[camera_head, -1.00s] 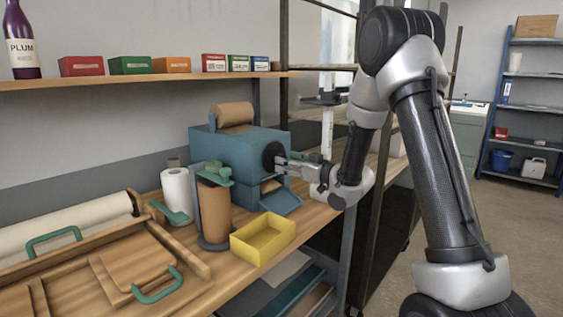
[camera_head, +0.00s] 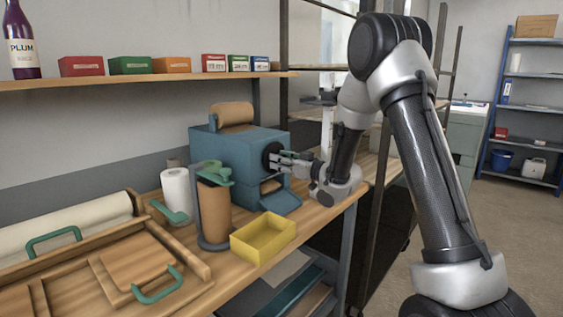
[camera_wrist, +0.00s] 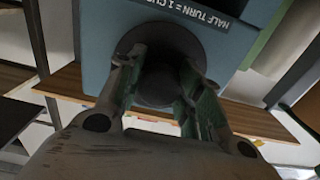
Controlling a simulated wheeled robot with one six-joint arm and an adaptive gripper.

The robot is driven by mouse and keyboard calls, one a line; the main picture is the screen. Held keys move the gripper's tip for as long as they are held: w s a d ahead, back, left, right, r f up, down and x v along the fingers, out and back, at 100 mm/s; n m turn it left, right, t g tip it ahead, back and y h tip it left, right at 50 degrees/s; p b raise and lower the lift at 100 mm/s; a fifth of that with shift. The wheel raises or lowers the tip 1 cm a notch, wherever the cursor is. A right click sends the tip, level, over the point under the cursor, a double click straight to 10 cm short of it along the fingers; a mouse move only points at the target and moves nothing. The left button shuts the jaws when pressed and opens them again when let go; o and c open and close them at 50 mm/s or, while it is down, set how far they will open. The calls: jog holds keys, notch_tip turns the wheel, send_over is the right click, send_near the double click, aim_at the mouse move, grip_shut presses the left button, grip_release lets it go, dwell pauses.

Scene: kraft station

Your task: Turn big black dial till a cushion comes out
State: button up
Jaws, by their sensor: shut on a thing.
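The big black dial (camera_head: 271,155) is on the right-hand end face of a teal machine (camera_head: 240,150) on the wooden bench. In the wrist view the round black dial (camera_wrist: 165,70) sits between my fingers, below a label reading in part "HALF TURN = 1". My gripper (camera_head: 278,160) is shut on the dial, one finger on each side; it also shows in the wrist view (camera_wrist: 163,88). A brown roll (camera_head: 232,114) lies on top of the machine. A teal chute (camera_head: 280,202) slopes out at its front and looks empty. No cushion is visible.
A yellow tray (camera_head: 263,238), empty, stands in front of the chute. A brown roll on a stand (camera_head: 214,212) and a white paper roll (camera_head: 175,190) stand left of it. A shelf (camera_head: 150,80) with boxes and a bottle runs above. A dark post rises by the bench's right end.

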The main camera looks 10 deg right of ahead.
jog(key=m, duration=0.4)
jog(key=shift+a+r+m, duration=0.1)
jog(key=shift+m, duration=0.3)
jog(key=m, duration=1)
jog(key=shift+r, duration=0.1)
jog(key=m, duration=0.4)
jog(key=shift+m, duration=0.4)
jog(key=o, duration=1)
jog(key=shift+o, duration=0.2)
